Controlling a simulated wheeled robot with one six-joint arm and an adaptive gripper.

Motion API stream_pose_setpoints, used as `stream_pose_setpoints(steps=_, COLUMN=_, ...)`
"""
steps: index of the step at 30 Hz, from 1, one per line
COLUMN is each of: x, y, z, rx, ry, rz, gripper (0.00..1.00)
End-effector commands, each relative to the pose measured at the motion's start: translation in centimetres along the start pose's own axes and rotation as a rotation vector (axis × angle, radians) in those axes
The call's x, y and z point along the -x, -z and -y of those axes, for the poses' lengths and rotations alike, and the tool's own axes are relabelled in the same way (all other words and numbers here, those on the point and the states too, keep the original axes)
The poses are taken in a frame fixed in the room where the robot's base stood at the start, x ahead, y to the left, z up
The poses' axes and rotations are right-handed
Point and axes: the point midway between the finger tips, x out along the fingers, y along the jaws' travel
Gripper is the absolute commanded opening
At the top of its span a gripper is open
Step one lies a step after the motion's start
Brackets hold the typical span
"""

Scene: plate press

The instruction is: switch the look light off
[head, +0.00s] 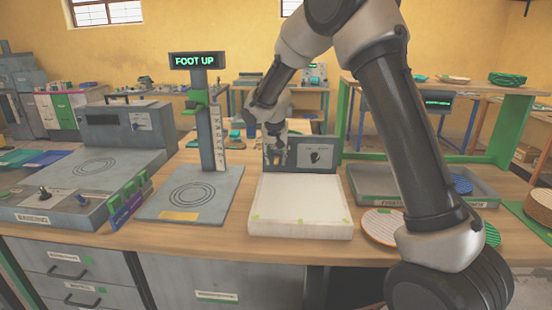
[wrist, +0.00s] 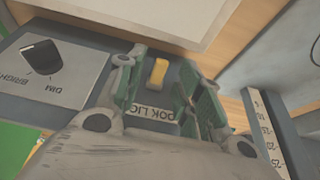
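The look light panel (head: 315,155) stands upright at the back of a white-topped light box (head: 300,208) in the head view. In the wrist view a small yellow switch (wrist: 158,72) sits on the grey panel, above a partly covered label (wrist: 150,110) that seems to read LOOK LIGHT. My gripper (wrist: 163,64) points at the panel with its green-padded fingers apart, one on each side of the switch in the picture. Nothing is between the fingers in their grip; whether they touch the panel cannot be told. In the head view my gripper (head: 277,138) hides the switch.
A black dial (wrist: 41,57) marked BRIGHT and DIM is beside the switch. A gauge stand (head: 204,130) showing FOOT UP stands left of the light box. A grey tray (head: 365,190) and striped plates (head: 381,226) are to the right, partly behind my arm.

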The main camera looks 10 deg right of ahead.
Motion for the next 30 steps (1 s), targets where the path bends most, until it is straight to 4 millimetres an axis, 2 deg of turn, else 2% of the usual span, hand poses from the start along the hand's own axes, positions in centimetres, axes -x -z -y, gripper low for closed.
stream_pose_setpoints(steps=4, x=-1.07, y=-0.01, z=-0.01, rx=0.001, ry=-0.001, rz=0.000, gripper=0.36)
stream_pose_setpoints(steps=12, x=-1.18, y=0.01, z=0.01, rx=0.000, ry=0.000, rz=-0.001, gripper=0.34)
stream_pose_setpoints(steps=18, x=-1.16, y=0.00, z=0.02, rx=0.000, ry=0.000, rz=-0.001, gripper=0.00)
stream_pose_setpoints(steps=30, x=-1.32, y=0.29, z=-0.63, rx=-0.005, ry=-0.019, rz=-0.071, gripper=0.00)
